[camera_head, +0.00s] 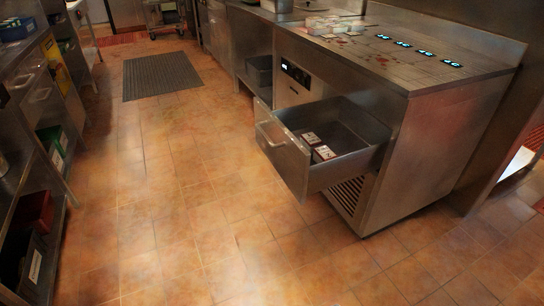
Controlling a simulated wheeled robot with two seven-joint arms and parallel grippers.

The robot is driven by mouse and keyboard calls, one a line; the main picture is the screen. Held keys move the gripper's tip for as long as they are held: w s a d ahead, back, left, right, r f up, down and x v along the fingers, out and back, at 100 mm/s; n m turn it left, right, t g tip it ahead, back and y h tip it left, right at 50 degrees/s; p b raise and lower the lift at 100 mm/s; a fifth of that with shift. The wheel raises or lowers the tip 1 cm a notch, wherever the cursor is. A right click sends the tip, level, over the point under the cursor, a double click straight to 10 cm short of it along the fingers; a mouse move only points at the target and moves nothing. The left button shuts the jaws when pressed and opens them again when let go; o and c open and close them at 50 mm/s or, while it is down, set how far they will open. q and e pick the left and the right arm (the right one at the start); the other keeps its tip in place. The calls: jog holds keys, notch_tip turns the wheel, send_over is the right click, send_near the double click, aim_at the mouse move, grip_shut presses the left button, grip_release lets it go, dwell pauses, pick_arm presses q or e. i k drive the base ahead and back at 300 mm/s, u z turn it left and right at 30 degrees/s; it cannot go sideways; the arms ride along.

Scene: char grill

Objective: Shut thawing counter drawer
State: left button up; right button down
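The thawing counter (436,145) is a steel unit on the right with a dark top and glowing blue digits along its surface. Its drawer (284,160) is pulled well out toward the left, with a bar handle (269,134) on its front. Small packages (323,153) lie inside the drawer. Neither of my grippers shows in the head view.
A tiled floor (170,200) lies open in front of the drawer. Steel shelving (40,95) with bins stands along the left edge. A grey mat (160,76) lies on the floor farther back. White containers (316,25) stand on the countertop.

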aim_at(360, 141)
jog(key=u, duration=3.05)
jog(key=i, duration=0.1)
jog(key=z, duration=1.55)
jog(key=i, duration=0.95)
jog(key=z, duration=0.7)
jog(key=i, duration=0.8)
jog(key=z, duration=0.8)
